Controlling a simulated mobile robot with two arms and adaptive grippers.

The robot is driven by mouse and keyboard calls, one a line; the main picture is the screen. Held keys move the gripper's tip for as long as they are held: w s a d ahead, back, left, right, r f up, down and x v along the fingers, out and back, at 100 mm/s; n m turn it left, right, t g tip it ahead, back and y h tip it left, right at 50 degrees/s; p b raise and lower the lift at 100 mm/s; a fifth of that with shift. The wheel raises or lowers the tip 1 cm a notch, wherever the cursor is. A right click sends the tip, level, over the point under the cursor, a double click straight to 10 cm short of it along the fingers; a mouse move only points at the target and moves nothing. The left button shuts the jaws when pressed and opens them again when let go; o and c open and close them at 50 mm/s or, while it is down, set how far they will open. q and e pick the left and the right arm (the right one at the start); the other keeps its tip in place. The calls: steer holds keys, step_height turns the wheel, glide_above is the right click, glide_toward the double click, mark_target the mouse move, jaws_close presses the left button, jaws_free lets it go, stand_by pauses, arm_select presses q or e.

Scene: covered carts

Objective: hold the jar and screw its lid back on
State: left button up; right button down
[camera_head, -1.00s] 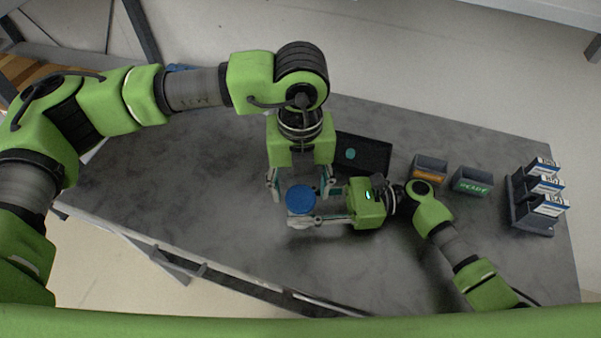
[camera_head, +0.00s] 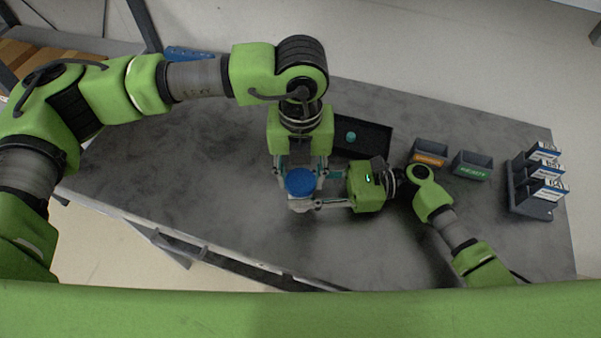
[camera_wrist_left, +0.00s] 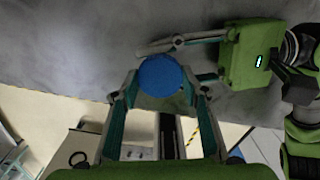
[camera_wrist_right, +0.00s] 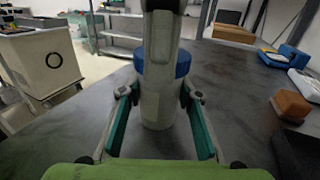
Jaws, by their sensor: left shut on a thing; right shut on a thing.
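The white jar (camera_wrist_right: 157,108) stands upright on the grey table, with the blue lid (camera_head: 300,182) on its top. The lid also shows in the left wrist view (camera_wrist_left: 160,76) and the right wrist view (camera_wrist_right: 182,63). My left gripper (camera_head: 300,171) comes from above and is shut on the lid, a finger on each side. My right gripper (camera_wrist_right: 158,93) comes in from the right, low down, and is shut on the jar's body. A left finger hides part of the lid and jar in the right wrist view. The thread is hidden.
A black tray (camera_head: 375,137) with a teal round piece (camera_head: 350,136) lies behind the grippers. Two small grey bins (camera_head: 430,152) (camera_head: 471,165) and a rack of labelled boxes (camera_head: 533,207) stand at the right. The table's left part is clear.

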arm_select(q)
steer(key=m, duration=0.8)
steer(key=shift+m, duration=0.4)
steer(key=m, duration=1.7)
steer(key=shift+f+m, duration=0.1)
steer(key=shift+m, duration=0.3)
steer(key=m, duration=0.4)
steer(key=shift+m, duration=0.4)
steer(key=o, duration=1.3)
